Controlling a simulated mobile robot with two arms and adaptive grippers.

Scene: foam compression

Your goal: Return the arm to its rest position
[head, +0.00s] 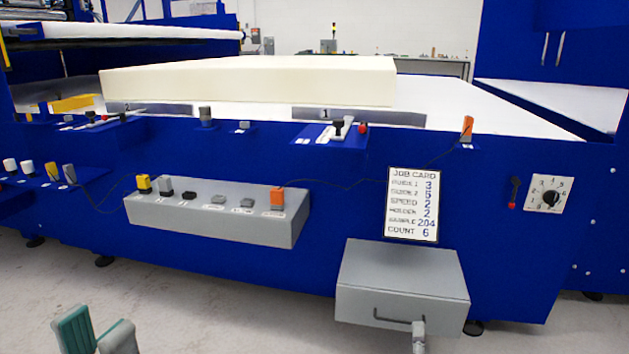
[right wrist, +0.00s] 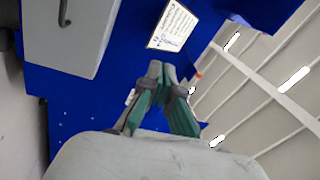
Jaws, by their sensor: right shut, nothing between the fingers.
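My left gripper (head: 97,338) shows at the bottom left of the head view. Its two green-and-grey fingers stand apart with nothing seen between them. My right gripper (right wrist: 155,72) is in the right wrist view with its fingertips together and nothing between them. In the head view only a grey tip of the right gripper (head: 418,336) shows, at the bottom edge in front of the grey drawer box (head: 402,275). It overlaps the end of the drawer handle (head: 385,318) in the picture; whether it touches cannot be told. The arms themselves are mostly out of view.
The blue machine (head: 340,215) fills the space ahead, with a cream foam block (head: 250,82) on its white bed. A grey control box (head: 210,215) and a job card (head: 413,205) are on its front. A dial panel (head: 548,194) is at right. Floor is clear at lower left.

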